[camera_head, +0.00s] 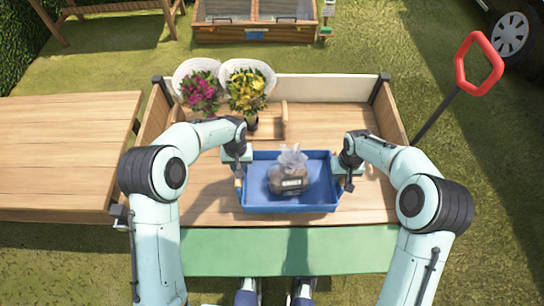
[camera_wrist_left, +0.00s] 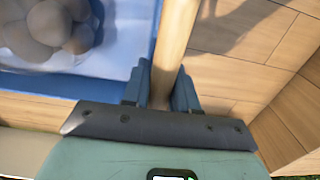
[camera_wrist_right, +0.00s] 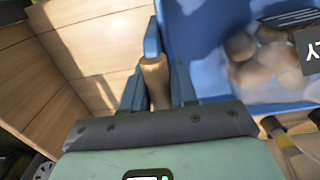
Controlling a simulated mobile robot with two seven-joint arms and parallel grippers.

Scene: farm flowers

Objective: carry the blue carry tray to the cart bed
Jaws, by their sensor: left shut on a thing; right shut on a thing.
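The blue carry tray (camera_head: 262,208) is over the wooden cart bed (camera_head: 350,207), near its front edge. A clear bag of round brown items (camera_head: 288,174) with a dark label sits in the tray. My left gripper (camera_head: 238,172) is shut on the tray's left wooden handle, which shows between its fingers in the left wrist view (camera_wrist_left: 165,75). My right gripper (camera_head: 346,174) is shut on the right wooden handle, seen in the right wrist view (camera_wrist_right: 155,78). I cannot tell whether the tray's underside touches the bed.
Pink flowers (camera_head: 200,93) and yellow flowers (camera_head: 247,92) in white wraps stand at the bed's back left, by a small wooden rack (camera_head: 270,122). Side boards and a white back board (camera_head: 330,88) edge the bed. A wooden table (camera_head: 60,150) stands left. A red pull handle (camera_head: 480,64) rises right.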

